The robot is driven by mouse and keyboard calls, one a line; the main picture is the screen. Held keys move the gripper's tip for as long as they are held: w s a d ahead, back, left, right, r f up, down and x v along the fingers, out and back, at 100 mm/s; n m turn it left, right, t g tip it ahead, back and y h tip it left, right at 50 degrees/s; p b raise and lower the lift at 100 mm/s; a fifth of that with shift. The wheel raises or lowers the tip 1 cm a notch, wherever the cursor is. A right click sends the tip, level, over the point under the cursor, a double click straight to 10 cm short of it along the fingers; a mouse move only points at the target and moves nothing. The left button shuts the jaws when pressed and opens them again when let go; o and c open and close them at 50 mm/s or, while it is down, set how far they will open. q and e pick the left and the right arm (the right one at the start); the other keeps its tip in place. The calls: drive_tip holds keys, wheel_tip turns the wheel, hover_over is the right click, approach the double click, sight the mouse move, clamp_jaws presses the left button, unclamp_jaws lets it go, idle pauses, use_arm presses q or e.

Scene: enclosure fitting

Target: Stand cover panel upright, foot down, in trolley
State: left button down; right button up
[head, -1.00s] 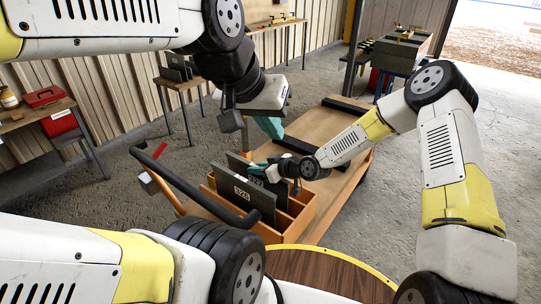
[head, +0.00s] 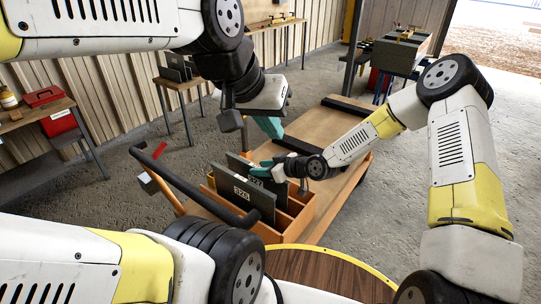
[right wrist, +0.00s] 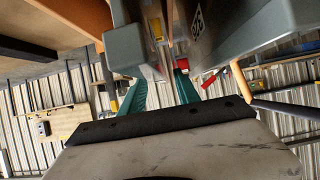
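A grey cover panel marked 326 (head: 254,200) stands upright in a slot of the orange rack on the trolley (head: 308,212). A second grey panel (head: 238,166) stands upright behind it, its label partly covered by my right gripper. My right gripper (head: 262,168) is at the top of this second panel. In the right wrist view, its teal fingers (right wrist: 160,90) are apart, with a grey panel (right wrist: 235,35) just above and to the right. The panels' feet are hidden in the rack. My left gripper (head: 268,127) hangs above the trolley's far left side; its fingertips are partly hidden.
The trolley's wooden deck (head: 335,125) with black strips is clear beyond the rack. The black push handle (head: 190,188) curves along its left. A side table (head: 182,82) holds dark panels. A red toolbox (head: 43,96) sits on a bench at left.

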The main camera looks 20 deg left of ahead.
drive_tip(key=v, duration=0.9)
drive_tip(key=shift+s+d+r, duration=0.1)
drive_tip(key=shift+d, duration=0.1)
drive_tip(key=d+r+m+t+h, duration=0.1)
drive_tip(key=d+r+m+h, duration=0.15)
drive_tip(key=d+r, duration=0.4)
drive_tip(key=d+r+m+t+h, duration=0.1)
drive_tip(key=d+r+h, duration=0.25)
drive_tip(key=d, duration=0.55)
drive_tip(key=d+r+m+h, duration=0.2)
drive_tip(key=d+r+h, duration=0.15)
drive_tip(key=d, duration=0.35)
drive_tip(key=s+d+r+m, duration=0.4)
drive_tip(key=s+r, duration=0.2)
drive_tip(key=s, duration=0.3)
drive_tip(key=s+d+r+m, duration=0.4)
drive_tip(key=s+r, duration=0.2)
drive_tip(key=s, duration=0.4)
drive_tip(key=shift+s+d+r, duration=0.25)
drive_tip(key=shift+d+r, duration=0.05)
